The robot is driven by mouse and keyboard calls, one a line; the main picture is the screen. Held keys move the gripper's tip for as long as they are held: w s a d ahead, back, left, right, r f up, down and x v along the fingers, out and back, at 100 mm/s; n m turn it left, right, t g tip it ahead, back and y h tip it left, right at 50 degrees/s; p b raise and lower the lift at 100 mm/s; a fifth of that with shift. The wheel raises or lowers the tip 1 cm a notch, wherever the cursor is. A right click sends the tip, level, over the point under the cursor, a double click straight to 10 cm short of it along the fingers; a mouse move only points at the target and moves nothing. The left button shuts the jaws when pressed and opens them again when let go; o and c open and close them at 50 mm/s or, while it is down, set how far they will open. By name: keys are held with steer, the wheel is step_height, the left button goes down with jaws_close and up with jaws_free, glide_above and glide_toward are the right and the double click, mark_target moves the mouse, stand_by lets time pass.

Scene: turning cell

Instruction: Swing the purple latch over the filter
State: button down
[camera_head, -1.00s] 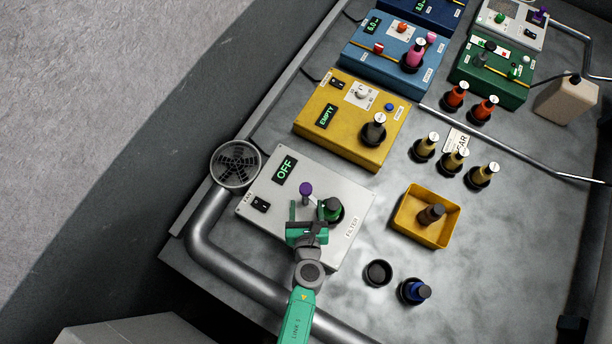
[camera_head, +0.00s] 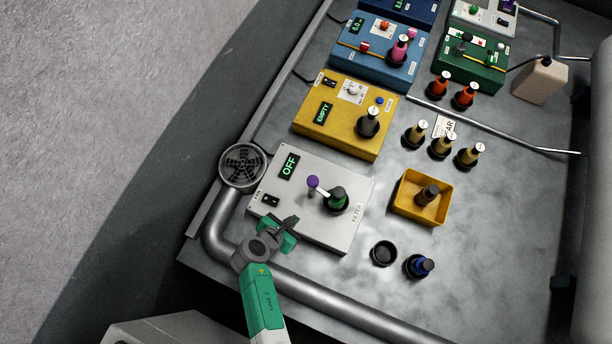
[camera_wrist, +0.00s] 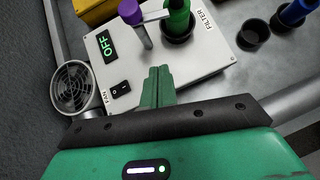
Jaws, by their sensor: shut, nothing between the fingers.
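The purple latch knob (camera_head: 313,183) stands on the white filter box (camera_head: 330,232), up and left of the green filter (camera_head: 336,201). A pale bar runs from near the knob to the filter; I cannot tell whether it lies across it or only meets its side. In the wrist view the purple knob (camera_wrist: 130,12) and the green filter (camera_wrist: 177,20) are partly cut off by the top edge. My gripper (camera_head: 288,238) is at the box's lower-left edge, apart from latch and filter. In the wrist view its green fingers (camera_wrist: 158,76) are shut together and empty.
The box shows OFF on its display (camera_head: 289,166) and has a black FAN switch (camera_head: 271,201). A round fan grille (camera_head: 242,165) and a thick pipe (camera_head: 330,294) border it. A yellow tray (camera_head: 412,211), an empty black cup (camera_head: 383,253) and a blue bottle (camera_head: 420,266) are to the right.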

mark_target(319, 187)
steer(key=w+d+r+b+x, duration=0.1)
steer(key=r+b+x, duration=0.1)
steer(key=b+x, duration=0.9)
steer(key=shift+w+d+f+b, duration=0.35)
steer(key=shift+w+d+f, duration=0.25)
steer(key=shift+w, duration=0.4)
steer(key=shift+a, duration=0.15)
